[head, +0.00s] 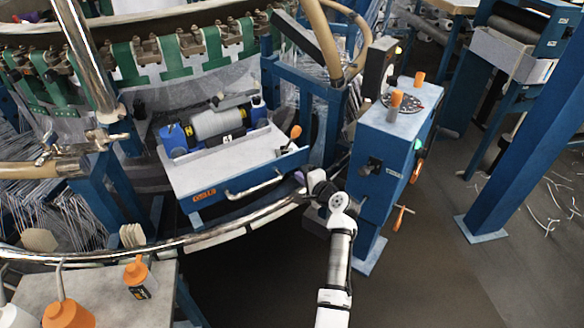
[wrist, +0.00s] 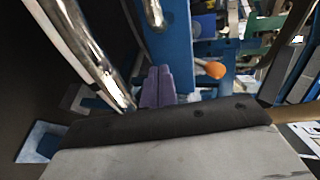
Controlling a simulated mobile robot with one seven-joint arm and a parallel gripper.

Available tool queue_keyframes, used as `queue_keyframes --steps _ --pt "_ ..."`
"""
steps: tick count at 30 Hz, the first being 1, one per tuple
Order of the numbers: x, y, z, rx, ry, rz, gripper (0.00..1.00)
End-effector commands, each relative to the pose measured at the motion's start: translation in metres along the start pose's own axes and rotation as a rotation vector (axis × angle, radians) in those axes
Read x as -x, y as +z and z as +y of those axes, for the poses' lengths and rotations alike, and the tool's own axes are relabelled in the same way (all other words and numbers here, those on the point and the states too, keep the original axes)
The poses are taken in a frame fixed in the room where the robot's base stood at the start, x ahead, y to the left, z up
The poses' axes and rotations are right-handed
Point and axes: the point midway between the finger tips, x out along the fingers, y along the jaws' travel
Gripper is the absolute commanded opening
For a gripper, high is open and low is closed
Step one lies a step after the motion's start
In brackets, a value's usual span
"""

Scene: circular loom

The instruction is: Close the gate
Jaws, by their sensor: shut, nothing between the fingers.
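A curved chrome rail (head: 225,234) runs along the front of the loom and appears to be the gate's bar. Its right part reaches my gripper (head: 301,180) beside the blue control post (head: 385,165). The rail also shows in the wrist view (wrist: 88,45), left of my purple fingers (wrist: 157,76). My gripper is shut and empty, its fingers close to the rail; I cannot tell whether they touch it. A blue panel with a chrome handle (head: 254,190) lies just left of my gripper in the head view. My wrist hides part of the rail's right end.
An orange knob (head: 295,131) stands above the panel; it also shows in the wrist view (wrist: 212,69). A grey table (head: 110,300) with orange-topped bottles stands at the lower left. A blue column (head: 520,130) stands at the right. Dark floor (head: 440,270) is free between them.

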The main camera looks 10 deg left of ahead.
Motion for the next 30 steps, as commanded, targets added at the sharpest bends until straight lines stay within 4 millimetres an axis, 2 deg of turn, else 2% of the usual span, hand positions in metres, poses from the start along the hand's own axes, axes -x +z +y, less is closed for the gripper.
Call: queue_keyframes --steps 3,9,14,26,30 --pt "-0.022 0.0 -0.005 0.001 0.0 -0.002 0.0" --pt "-0.045 0.0 -0.011 0.0 0.0 0.0 0.0" --pt "-0.052 0.0 -0.012 -0.002 0.0 0.0 0.0" --pt "-0.054 0.0 -0.012 -0.001 -0.001 0.0 0.0" --pt "-0.063 0.001 -0.013 0.001 0.0 -0.001 0.0"
